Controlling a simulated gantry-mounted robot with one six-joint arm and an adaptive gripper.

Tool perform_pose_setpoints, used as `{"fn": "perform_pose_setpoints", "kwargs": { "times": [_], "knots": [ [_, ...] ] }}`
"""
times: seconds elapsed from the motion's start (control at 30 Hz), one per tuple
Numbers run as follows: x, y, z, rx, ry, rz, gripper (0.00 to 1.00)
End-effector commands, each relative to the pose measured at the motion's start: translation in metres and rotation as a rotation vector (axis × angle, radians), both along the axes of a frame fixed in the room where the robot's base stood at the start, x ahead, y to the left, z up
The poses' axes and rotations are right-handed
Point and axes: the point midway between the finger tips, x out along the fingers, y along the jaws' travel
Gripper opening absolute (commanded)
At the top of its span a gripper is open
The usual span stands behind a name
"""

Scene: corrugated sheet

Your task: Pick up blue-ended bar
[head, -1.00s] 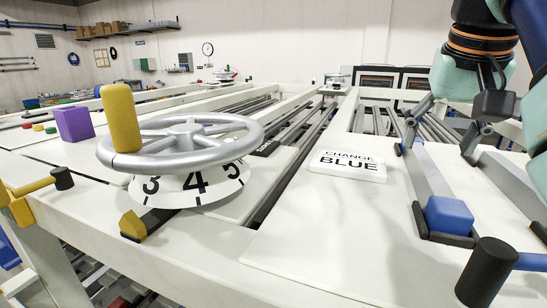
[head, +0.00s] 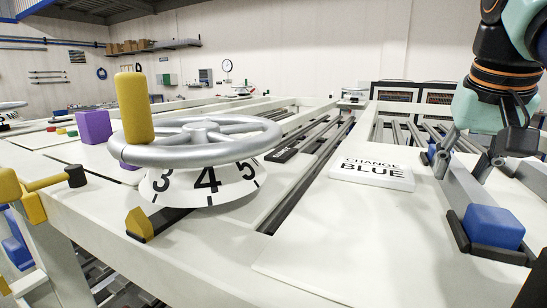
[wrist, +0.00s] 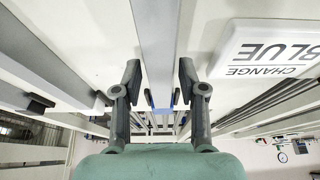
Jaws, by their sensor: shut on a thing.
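The blue-ended bar is a long grey bar (head: 468,185) with a blue block (head: 494,226) at its near end, at the right of the head view. The block lies at a black holder (head: 455,232) on the white table. My gripper (head: 465,158) is shut on the grey bar, well behind the blue block. In the wrist view, the bar (wrist: 157,40) runs between the two dark fingers of my gripper (wrist: 157,85). Contact at the fingertips is hard to make out there.
A white "CHANGE BLUE" sign (head: 372,172) lies left of the bar. A silver handwheel (head: 195,140) with a yellow handle (head: 134,107) stands over a number dial at left. A purple block (head: 94,127) is behind it. Bare white table (head: 350,240) lies in front of the sign.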

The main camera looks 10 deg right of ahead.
Motion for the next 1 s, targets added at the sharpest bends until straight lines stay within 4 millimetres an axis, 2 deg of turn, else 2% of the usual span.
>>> {"fn": "perform_pose_setpoints", "kwargs": {
  "times": [0.33, 0.53, 0.67, 1.0],
  "knots": [
    [0.0, 0.0, 0.002, -0.001, -0.001, 0.0, 0.0],
    [0.001, 0.0, 0.022, -0.001, -0.002, 0.0, 0.0],
    [0.0, 0.0, 0.051, -0.001, -0.002, 0.0, 0.0],
    [0.0, 0.0, 0.15, -0.001, -0.002, 0.0, 0.0]
  ]
}}
